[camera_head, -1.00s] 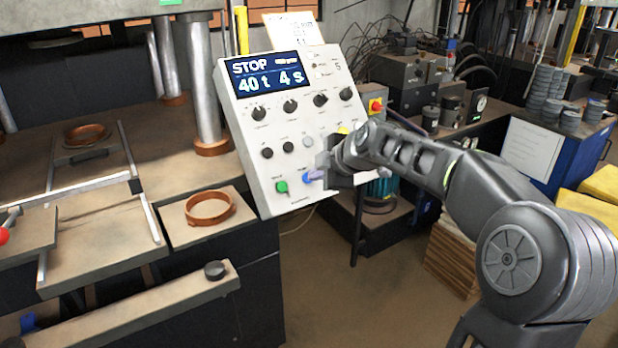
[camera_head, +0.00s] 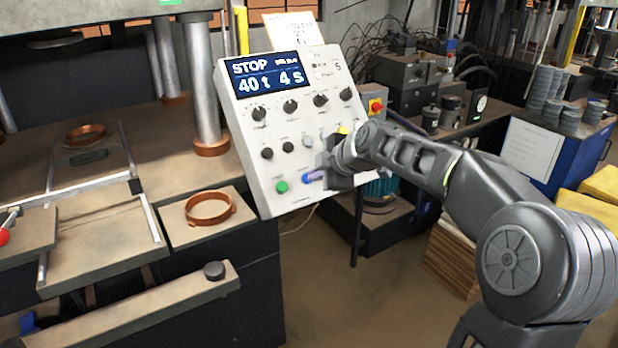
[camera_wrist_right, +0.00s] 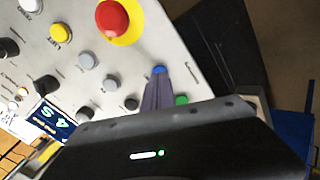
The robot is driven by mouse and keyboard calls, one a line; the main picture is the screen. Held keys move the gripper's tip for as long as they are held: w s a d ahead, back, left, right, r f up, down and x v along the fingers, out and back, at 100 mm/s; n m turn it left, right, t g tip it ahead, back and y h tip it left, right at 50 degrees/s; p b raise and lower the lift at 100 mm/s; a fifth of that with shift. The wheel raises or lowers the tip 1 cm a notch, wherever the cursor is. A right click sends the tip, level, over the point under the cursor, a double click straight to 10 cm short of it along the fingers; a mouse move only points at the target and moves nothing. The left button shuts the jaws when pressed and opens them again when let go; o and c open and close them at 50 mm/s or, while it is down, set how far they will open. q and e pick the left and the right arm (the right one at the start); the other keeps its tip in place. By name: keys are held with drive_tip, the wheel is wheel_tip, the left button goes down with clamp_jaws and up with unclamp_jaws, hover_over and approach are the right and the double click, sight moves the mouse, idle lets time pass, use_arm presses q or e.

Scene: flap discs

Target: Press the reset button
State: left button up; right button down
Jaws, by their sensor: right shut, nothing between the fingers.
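The slanted control panel (camera_head: 235,140) shows "STOP" and "40 t 4 s" on its display (camera_head: 262,76). A blue button (camera_head: 306,179) sits low on the panel, right of a green button (camera_head: 282,187); its label is too small to read. My right gripper (camera_head: 316,176) is shut and empty, in front of the panel with its tips at the blue button. In the right wrist view, the closed fingertips (camera_wrist_right: 158,80) overlap the edge of the blue button (camera_wrist_right: 159,69); I cannot tell whether it is pressed in. My left gripper is not in view.
A large red button on yellow (camera_wrist_right: 113,17) and a yellow button (camera_wrist_right: 61,33) are on the same panel. A steel press column (camera_head: 203,85) stands left of it. A copper-coloured ring (camera_head: 209,208) lies on the bench at lower left.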

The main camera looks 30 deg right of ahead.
drive_tip(key=shift+b+x, duration=0.35)
drive_tip(key=shift+x, duration=0.5)
idle(0.7)
drive_tip(key=shift+w+f+b, duration=0.1)
drive_tip(key=shift+b, duration=0.35)
idle(0.4)
idle(0.6)
drive_tip(key=b+v, duration=0.1)
drive_tip(key=v, duration=0.7)
idle(0.4)
idle(0.4)
